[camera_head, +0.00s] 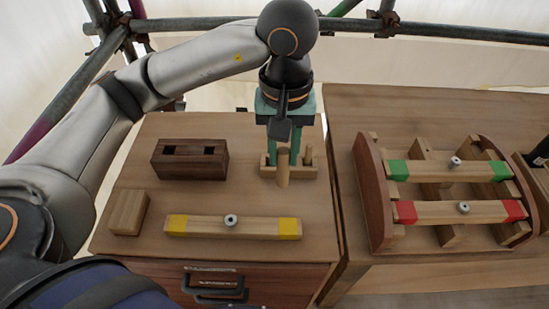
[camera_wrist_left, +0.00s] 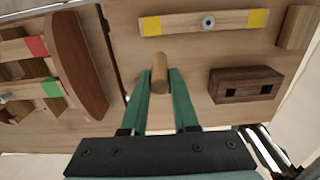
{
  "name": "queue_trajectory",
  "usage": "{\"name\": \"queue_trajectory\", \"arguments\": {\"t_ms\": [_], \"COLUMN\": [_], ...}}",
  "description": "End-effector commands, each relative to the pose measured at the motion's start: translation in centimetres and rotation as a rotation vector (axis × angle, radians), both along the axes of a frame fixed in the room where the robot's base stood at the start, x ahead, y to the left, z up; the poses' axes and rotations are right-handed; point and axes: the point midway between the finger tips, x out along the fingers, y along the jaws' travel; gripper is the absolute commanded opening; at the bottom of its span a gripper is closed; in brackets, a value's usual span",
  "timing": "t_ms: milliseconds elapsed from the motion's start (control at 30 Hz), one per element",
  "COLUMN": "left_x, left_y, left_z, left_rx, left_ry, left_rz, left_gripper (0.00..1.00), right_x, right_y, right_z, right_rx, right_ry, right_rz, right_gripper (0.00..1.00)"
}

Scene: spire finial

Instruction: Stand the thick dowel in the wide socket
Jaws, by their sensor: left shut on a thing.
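My left gripper (camera_head: 283,150) points down over the right part of the left table, shut on a light wooden dowel (camera_head: 283,170). In the left wrist view the dowel (camera_wrist_left: 160,72) sits between the two green fingers (camera_wrist_left: 160,85). A small light wooden rack (camera_head: 301,173) is just behind the held dowel, and another dowel (camera_head: 308,154) stands in it. The dark wooden block (camera_head: 189,166) with two square sockets lies left of the gripper; both sockets look empty. The block also shows in the left wrist view (camera_wrist_left: 245,85). I cannot tell which socket is wider.
A bar with yellow ends (camera_head: 255,227) lies in front of the gripper. A plain wooden block (camera_head: 128,212) lies at the front left. On the right table stands a frame (camera_head: 373,195) with green-ended and red-ended bars. The table between the dark block and rack is clear.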

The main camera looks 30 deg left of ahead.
Motion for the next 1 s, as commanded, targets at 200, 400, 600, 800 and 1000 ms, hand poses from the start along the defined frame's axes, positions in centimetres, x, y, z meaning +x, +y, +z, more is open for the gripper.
{"name": "queue_trajectory", "arguments": {"t_ms": [200,400,600,800,1000], "left_x": [4.0,7.4,9.3,10.2,10.4], "left_y": [3.1,5.7,7.1,7.7,7.8], "left_z": [-2.4,-5.2,-8.0,-9.3,-11.9], "left_rx": [-0.001,0.002,0.002,0.001,0.001], "left_ry": [0.009,0.008,0.004,0.004,0.005], "left_rz": [0.009,0.007,0.003,0.003,0.001], "left_gripper": [0.00,0.00,0.00,0.00,0.00], "right_x": [0.0,0.0,0.0,0.0,0.0], "right_y": [-0.1,-0.1,-0.1,-0.1,-0.1], "right_z": [0.1,0.4,0.7,0.8,1.6], "right_rx": [-0.001,-0.002,-0.002,-0.001,-0.001], "right_ry": [0.000,0.001,0.001,0.001,0.001], "right_rz": [-0.001,-0.001,-0.001,-0.001,-0.001], "right_gripper": [0.50,0.50,0.50,0.50,0.50]}}
